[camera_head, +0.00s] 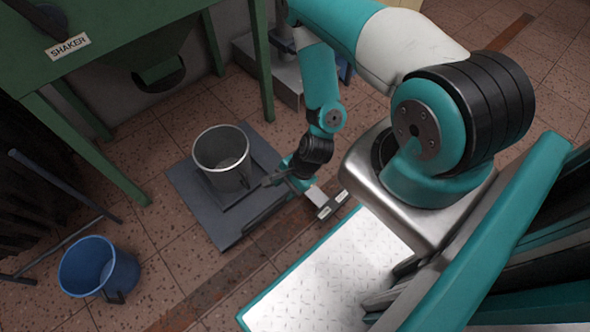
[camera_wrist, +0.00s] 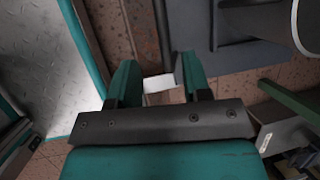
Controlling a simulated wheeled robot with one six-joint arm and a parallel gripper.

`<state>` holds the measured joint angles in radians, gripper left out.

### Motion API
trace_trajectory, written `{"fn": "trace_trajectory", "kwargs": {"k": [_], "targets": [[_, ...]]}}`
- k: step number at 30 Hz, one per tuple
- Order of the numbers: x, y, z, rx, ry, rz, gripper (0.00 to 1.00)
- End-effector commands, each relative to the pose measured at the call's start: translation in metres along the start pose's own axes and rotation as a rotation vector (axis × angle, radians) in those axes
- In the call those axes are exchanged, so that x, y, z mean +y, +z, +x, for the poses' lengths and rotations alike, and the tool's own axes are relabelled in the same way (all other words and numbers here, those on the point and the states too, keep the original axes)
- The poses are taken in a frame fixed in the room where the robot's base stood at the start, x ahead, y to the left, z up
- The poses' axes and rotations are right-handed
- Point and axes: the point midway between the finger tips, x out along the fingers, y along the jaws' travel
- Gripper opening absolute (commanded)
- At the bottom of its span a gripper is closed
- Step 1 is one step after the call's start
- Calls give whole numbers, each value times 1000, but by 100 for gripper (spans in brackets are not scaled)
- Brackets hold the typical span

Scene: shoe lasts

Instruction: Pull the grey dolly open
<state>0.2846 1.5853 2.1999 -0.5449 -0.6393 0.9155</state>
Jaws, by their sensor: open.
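The grey dolly (camera_head: 195,207) is a low, flat plate on the tiled floor, with a metal bucket (camera_head: 222,160) standing on it. My gripper (camera_wrist: 158,76) is low at the dolly's right side in the head view, with its fingers apart. In the wrist view, the dolly (camera_wrist: 240,57) lies to the right of the fingers, and part of the bucket (camera_wrist: 306,25) shows at the upper right. A small white plate (camera_wrist: 158,83) shows between the fingers. I cannot tell whether the fingers touch anything. My gripper partly hides the dolly's near edge in the head view.
A green shaker stand (camera_head: 85,55) with thin legs rises behind the dolly. A blue bucket (camera_head: 98,267) stands on the floor at lower left. Grey bars lie at the far left. Floor is open between the blue bucket and the dolly.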

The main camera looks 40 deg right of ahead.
Motion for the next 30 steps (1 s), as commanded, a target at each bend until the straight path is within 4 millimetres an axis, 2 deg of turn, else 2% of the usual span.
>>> {"fn": "trace_trajectory", "kwargs": {"k": [1,3,9,14,30], "targets": [[-1,1,-16,1,-2,5,44],[-1,1,-30,1,-2,4,44],[0,0,-54,0,-1,1,44],[0,0,-60,0,0,1,44],[-1,0,-60,0,0,-3,44]]}}
